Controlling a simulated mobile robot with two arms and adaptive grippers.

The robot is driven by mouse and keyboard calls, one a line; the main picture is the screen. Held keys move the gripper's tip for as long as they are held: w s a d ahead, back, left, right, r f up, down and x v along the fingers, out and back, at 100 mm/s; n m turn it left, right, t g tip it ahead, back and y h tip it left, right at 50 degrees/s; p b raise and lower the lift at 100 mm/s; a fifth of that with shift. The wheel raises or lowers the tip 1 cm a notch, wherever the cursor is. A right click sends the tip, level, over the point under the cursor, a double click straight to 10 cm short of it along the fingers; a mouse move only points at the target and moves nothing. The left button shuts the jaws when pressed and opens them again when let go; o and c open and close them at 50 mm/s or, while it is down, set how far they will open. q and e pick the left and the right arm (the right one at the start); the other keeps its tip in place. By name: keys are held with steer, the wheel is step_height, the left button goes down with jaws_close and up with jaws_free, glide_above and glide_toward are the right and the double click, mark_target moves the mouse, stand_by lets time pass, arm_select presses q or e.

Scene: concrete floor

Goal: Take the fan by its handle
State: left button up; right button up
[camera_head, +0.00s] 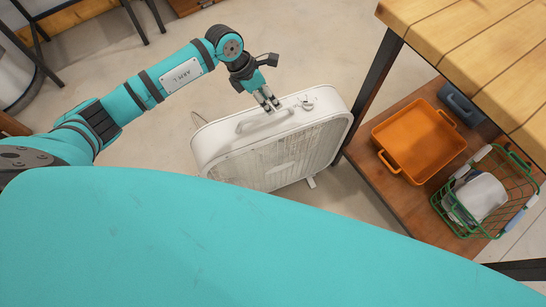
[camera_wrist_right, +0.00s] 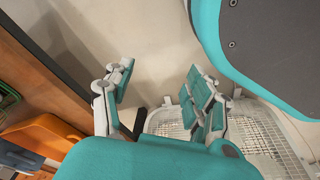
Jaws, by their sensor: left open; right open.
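The white box fan (camera_head: 270,160) stands upright on the concrete floor, its grille side facing me. Its handle (camera_head: 248,123) is a pale bar along the top edge. My left gripper (camera_head: 268,104) points down at the handle from above, its fingertips at the handle's right part. It is open; whether the fingers straddle or touch the bar is too small to tell. My right gripper (camera_wrist_right: 160,92) is open with nothing between its fingers. In the right wrist view the fan's grille (camera_wrist_right: 265,135) shows behind and right of it. The right gripper is outside the head view.
A wooden table (camera_head: 480,50) stands at right, close beside the fan. Its lower shelf (camera_head: 385,190) holds an orange tray (camera_head: 417,138), a dark blue container (camera_head: 460,105) and a green wire basket (camera_head: 445,203). Stool legs (camera_head: 135,20) are at upper left. Floor behind the fan is clear.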

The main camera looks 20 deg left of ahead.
arm_select(q)
steer(key=shift+d+f, duration=0.3)
steer(key=shift+f, duration=0.25)
steer(key=x, duration=0.4)
steer(key=shift+d+f+b, duration=0.15)
steer(key=shift+f+b, duration=0.05)
steer(key=shift+b, duration=0.1)
arm_select(e)
steer(key=shift+w+r, duration=0.7)
steer(key=shift+r, duration=0.2)
arm_select(q)
steer(key=shift+c, duration=1)
jaws_close()
arm_select(e)
steer(key=shift+f, duration=0.1)
steer(key=shift+s, duration=0.1)
